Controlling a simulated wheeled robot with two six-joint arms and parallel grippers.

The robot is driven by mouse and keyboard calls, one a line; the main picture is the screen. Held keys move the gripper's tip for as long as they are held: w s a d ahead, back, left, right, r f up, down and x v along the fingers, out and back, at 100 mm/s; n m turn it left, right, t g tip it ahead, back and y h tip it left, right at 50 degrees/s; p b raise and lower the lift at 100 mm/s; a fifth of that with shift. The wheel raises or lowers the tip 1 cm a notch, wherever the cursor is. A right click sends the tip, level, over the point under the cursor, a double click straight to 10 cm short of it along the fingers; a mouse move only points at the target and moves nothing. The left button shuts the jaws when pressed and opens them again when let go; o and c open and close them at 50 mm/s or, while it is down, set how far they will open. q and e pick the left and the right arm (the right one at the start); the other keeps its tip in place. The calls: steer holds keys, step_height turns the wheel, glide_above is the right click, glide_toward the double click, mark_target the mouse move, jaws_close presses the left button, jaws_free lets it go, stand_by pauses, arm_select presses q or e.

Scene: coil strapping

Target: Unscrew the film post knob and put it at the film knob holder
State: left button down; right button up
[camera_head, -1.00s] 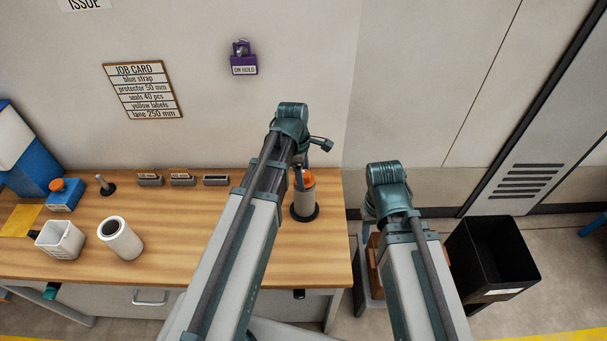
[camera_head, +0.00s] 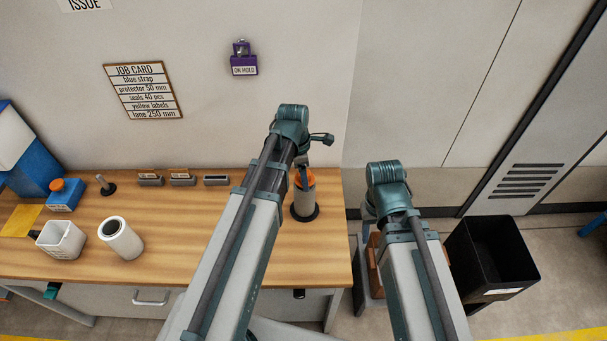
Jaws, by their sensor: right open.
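An upright grey cylinder (camera_head: 304,205) on a dark round base stands at the right end of the wooden table, with an orange knob (camera_head: 308,180) on top. My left gripper (camera_head: 300,176) points down at the knob, largely hidden behind its own arm. I cannot tell whether its jaws are open or touch the knob. My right gripper (camera_head: 369,212) is open, low to the right of the table, and mostly hidden by its wrist. I cannot tell which thing is the film knob holder. A short peg on a dark base (camera_head: 106,187) stands at the left back.
The wooden table (camera_head: 190,230) is clear in the middle. A white roll (camera_head: 121,239), a white basket (camera_head: 60,240) and a blue box with an orange top (camera_head: 66,196) stand at the left. Small grey holders (camera_head: 216,181) line the back. A black bin (camera_head: 492,262) stands right.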

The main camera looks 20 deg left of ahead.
arm_select(q)
steer(key=shift+r+p, duration=0.3)
steer(key=shift+r, duration=0.05)
stand_by(0.3)
steer(key=shift+r+p, duration=1.1)
step_height(320, 180, up, 4)
steer(key=p, duration=0.4)
stand_by(0.3)
